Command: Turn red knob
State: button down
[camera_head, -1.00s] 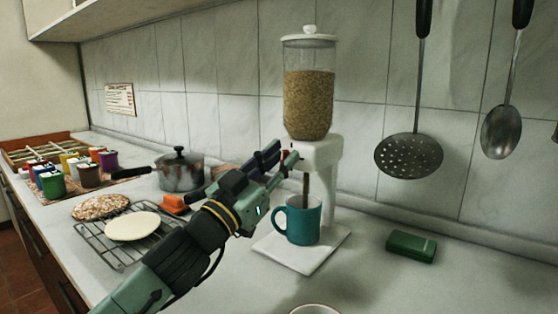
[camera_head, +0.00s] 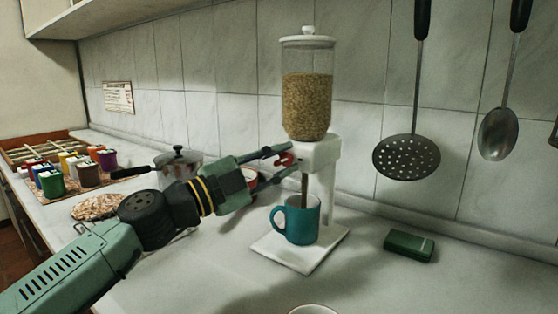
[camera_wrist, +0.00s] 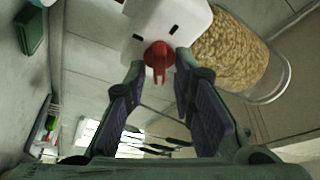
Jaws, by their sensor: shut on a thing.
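The red knob (camera_head: 285,159) is on the white front of the grain dispenser (camera_head: 318,152). My gripper (camera_head: 291,157) reaches it from the left, with its fingers on either side of the knob and closed on it. In the wrist view the red knob (camera_wrist: 158,58) sits between the two fingertips, its prongs pointing towards the camera. A brown streak of grain (camera_head: 305,186) runs from the outlet down to the teal mug (camera_head: 300,222), which stands upright on the dispenser's white base (camera_head: 318,256). The mug's inside is hidden.
A dark-lidded pot (camera_head: 178,160) stands behind my arm. Several coloured jars (camera_head: 52,184) and a speckled round mat (camera_head: 98,207) are at left. A green box (camera_head: 409,245) lies right of the dispenser. A skimmer (camera_head: 407,157) and a spoon hang on the wall.

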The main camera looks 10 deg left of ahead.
jog(key=m, duration=0.2)
jog(key=m+g, duration=0.1)
jog(key=m, duration=0.1)
jog(key=m+g, duration=0.1)
jog(key=m, duration=0.1)
jog(key=shift+d+f+y, duration=0.1)
jog(key=shift+f+y, duration=0.15)
jog(key=shift+y, duration=0.15)
jog(key=c, duration=1.7)
grip_release()
jog(key=shift+s+a+r, duration=0.1)
jog(key=shift+s+a, duration=0.15)
jog(key=shift+a, duration=0.05)
jog(key=v, duration=1.1)
jog(key=shift+s+a, duration=0.1)
jog(key=shift+s, duration=0.05)
